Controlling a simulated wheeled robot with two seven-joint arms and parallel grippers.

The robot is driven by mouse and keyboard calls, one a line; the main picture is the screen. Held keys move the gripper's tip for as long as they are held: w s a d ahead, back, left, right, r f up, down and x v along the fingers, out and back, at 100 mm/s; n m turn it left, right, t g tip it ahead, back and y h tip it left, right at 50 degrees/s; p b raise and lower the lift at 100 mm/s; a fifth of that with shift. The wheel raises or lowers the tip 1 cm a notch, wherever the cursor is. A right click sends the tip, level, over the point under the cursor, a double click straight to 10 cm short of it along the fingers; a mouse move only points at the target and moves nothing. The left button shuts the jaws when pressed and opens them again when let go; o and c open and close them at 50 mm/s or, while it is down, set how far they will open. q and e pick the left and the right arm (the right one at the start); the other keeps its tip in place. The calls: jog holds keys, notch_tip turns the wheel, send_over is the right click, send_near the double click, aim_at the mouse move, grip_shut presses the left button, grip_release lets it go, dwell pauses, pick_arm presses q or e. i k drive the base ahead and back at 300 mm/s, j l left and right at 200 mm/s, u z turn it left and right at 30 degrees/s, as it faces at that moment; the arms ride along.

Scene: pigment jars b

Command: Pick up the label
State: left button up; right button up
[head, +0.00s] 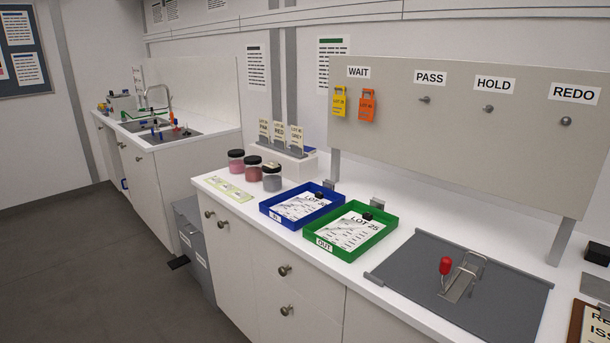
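Three cream cards, printed with words like PINK (264,130), RED (279,133) and GREY (296,138), stand upright in a white holder (300,167) at the back of the counter. I cannot tell which label the task names. In front are three dark-lidded jars: pink (236,166), red (253,173) and grey (271,183). A small pale patch shows at the grey jar's lid. A pale green strip (240,195) lies flat near the counter's front edge. Neither of my grippers is in view.
A blue tray (268,212) and a green tray (344,257) hold printed sheets with black blocks. Yellow (339,104) and orange (367,106) tags hang under WAIT on the upright panel (450,140). A sink counter (185,144) stands farther left.

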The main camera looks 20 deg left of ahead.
aim_at(216, 180)
jog(key=i+j+z, duration=0.1)
jog(key=j, duration=0.4)
jog(key=i+j+z, duration=0.1)
jog(key=i+j, duration=0.15)
jog(key=j, duration=0.25)
jog(key=i+j+z, duration=0.1)
jog(key=j, duration=0.45)
jog(key=i+j+z, duration=0.1)
jog(key=j, duration=0.4)
jog(key=i+j+z, duration=0.1)
jog(key=j, duration=0.45)
jog(key=i+j+z, duration=0.1)
jog(key=j, duration=0.5)
jog(key=i+l, duration=0.05)
